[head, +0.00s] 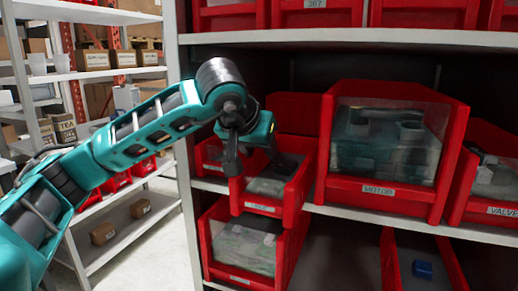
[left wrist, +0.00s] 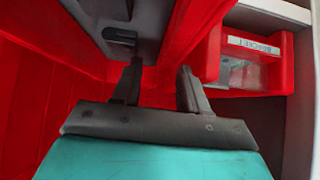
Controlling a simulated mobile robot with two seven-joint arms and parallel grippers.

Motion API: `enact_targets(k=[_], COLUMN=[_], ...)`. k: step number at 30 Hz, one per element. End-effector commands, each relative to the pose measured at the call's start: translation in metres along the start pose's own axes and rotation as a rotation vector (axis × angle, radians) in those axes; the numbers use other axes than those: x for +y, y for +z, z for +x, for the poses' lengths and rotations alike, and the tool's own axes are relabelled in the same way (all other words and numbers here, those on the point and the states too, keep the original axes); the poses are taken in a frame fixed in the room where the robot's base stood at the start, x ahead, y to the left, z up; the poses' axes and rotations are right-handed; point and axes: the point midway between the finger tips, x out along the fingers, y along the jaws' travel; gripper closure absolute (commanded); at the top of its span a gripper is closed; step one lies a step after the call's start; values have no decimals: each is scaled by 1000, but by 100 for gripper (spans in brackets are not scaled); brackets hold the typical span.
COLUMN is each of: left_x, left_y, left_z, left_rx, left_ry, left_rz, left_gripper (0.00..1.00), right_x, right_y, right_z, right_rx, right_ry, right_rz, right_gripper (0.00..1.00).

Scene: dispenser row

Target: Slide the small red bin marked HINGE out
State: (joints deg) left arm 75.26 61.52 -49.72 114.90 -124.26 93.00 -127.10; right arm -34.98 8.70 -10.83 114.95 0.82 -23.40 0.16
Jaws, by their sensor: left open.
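My left gripper (head: 238,160) is at the small red bin (head: 292,196) on the middle shelf, left of the MOTOR bin. This bin sticks out past the shelf edge and holds grey contents; its front label is too small to read, so I cannot tell whether it says HINGE. In the left wrist view my gripper (left wrist: 160,85) has two dark fingers apart, with red bin walls around them. I cannot tell whether they touch a wall. My right gripper is not in view.
A red bin with a label that seems to read BRACKET (left wrist: 253,45) is beside the fingers. The large MOTOR bin (head: 378,192) stands right of the small bin. Another red bin (head: 243,282) sits below. A white shelf post (head: 182,130) stands left.

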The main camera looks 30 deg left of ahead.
Motion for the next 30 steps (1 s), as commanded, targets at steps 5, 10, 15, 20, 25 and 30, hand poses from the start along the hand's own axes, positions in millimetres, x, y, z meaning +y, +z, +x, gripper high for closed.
enact_targets(k=[5,10,15,20,25,30], left_x=[0,0,0,0,0,0], left_y=[0,-1,-2,-2,-2,-1], left_z=[0,-6,-34,-71,-105,-124], left_rx=[0,2,5,5,5,2], left_ry=[-1,0,1,1,1,1], left_rz=[0,0,0,0,1,1], left_gripper=[54,54,54,54,54,54], right_x=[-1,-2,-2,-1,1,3], right_y=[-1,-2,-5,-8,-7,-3], right_z=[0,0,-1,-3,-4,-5], right_rx=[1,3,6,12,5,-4], right_ry=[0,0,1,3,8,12], right_rz=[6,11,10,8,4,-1], right_gripper=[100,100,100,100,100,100])
